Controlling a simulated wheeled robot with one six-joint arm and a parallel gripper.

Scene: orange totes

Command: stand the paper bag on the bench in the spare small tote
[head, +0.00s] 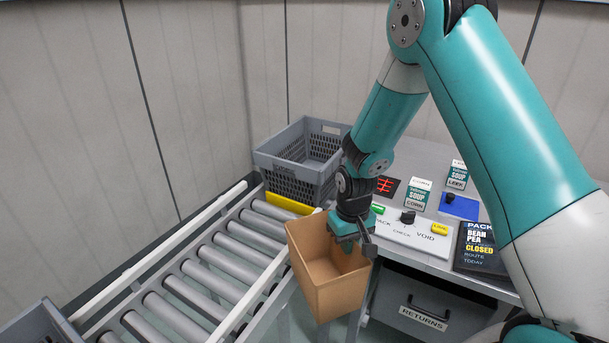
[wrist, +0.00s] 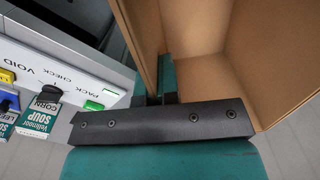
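The paper bag (head: 328,285) is brown and open at the top. It hangs in my gripper (head: 352,236), roughly upright, between the roller conveyor and the bench front. My gripper is shut on the bag's wall near its rim; the wrist view shows the brown wall (wrist: 215,70) running between the fingers (wrist: 155,97). The bag looks empty inside. A grey tote (head: 291,163) with mesh sides stands at the conveyor's far end and looks empty. Another grey tote (head: 37,326) is cut off at the lower left. I cannot tell which tote is the spare small one.
A roller conveyor (head: 215,272) with white side rails lies left of the bag. The bench (head: 430,165) holds soup packs (head: 417,195), a switch panel (head: 412,237) and a dark sign (head: 478,250). A returns drawer (head: 425,305) is under it.

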